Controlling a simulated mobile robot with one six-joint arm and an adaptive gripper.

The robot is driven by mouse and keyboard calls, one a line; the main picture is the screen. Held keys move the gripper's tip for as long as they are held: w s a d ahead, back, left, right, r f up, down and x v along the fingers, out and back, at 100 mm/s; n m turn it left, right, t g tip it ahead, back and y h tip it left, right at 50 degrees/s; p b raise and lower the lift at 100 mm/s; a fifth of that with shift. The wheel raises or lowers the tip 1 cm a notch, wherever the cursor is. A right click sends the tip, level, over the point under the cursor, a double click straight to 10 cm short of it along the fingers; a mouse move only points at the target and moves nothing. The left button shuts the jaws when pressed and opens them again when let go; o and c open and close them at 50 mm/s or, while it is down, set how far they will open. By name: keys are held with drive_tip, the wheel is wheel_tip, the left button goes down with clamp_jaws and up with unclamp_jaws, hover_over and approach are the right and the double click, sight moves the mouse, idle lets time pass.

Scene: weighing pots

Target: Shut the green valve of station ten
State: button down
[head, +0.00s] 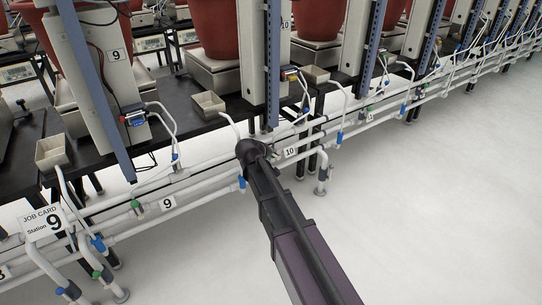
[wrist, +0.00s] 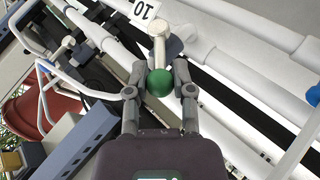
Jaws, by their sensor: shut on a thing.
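The green valve knob (wrist: 159,84) of station ten sits between my two fingers in the wrist view. My gripper (wrist: 160,70) is shut on it, one finger on each side. A pale stem (wrist: 158,50) runs from the knob up to a white pipe fitting. The number plate 10 (wrist: 145,11) shows upside down just beyond it. In the head view the number plate 10 (head: 290,152) is on the pipes right of my arm's end.
White pipes (head: 185,187) with blue and green fittings run along the bench front. Station nine's green valve (head: 137,206) and plate 9 (head: 167,203) are to the left. A job card (head: 45,223) reads Station 9. Red pots stand behind. The floor (head: 430,200) at right is clear.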

idle(0.4)
drive_tip(key=shift+c, duration=2.3)
unclamp_jaws()
drive_tip(key=shift+d+r+p, duration=0.1)
drive_tip(key=shift+p, duration=0.2)
